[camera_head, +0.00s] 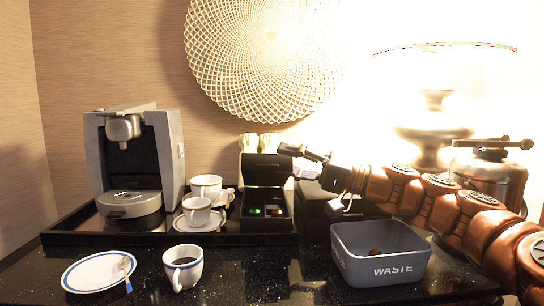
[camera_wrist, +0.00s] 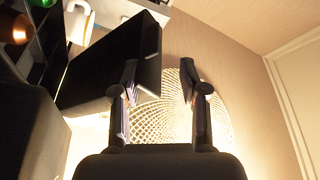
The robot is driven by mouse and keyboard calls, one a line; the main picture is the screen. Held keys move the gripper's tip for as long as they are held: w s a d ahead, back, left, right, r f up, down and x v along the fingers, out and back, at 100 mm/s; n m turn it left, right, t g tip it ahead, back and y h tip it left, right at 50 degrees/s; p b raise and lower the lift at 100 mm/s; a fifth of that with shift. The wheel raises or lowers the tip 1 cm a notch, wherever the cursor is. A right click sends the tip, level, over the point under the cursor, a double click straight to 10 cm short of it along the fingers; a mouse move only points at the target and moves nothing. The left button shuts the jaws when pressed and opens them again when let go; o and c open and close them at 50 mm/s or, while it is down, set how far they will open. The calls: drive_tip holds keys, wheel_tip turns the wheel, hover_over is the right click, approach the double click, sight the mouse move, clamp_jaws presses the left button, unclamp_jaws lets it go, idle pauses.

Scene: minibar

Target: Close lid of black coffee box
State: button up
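The black coffee box (camera_head: 266,226) stands on the dark tray with its lid (camera_head: 264,169) raised upright at the back. Green and reddish-brown capsules lie in its compartments. In the wrist view, the lid (camera_wrist: 115,65) is a dark slanted panel at the upper left, with part of the box (camera_wrist: 52,25) and its capsules in the corner. My gripper (camera_head: 300,158) is at the lid's right edge.
A coffee machine (camera_head: 135,160) and white cups (camera_head: 197,212) stand left of the box. A saucer (camera_head: 98,271) and a coffee cup (camera_head: 183,268) are in front. A grey waste bin (camera_head: 380,255) stands below my arm. A metal pot (camera_head: 490,177) and lamp (camera_head: 437,130) are at right.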

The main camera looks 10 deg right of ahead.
drive_tip(key=shift+v, duration=1.05)
drive_tip(key=shift+w+f+b+v, duration=0.2)
drive_tip(key=shift+b+v, duration=0.1)
drive_tip(key=shift+v, duration=1.15)
drive_tip(key=shift+w+f+b+v, duration=0.2)
drive_tip(key=shift+b+v, duration=0.15)
drive_tip(key=shift+v, duration=1.15)
drive_tip(key=shift+w+f+b+v, duration=0.15)
drive_tip(key=shift+b+v, duration=0.15)
drive_tip(key=shift+v, duration=1.15)
drive_tip(key=shift+d, duration=0.15)
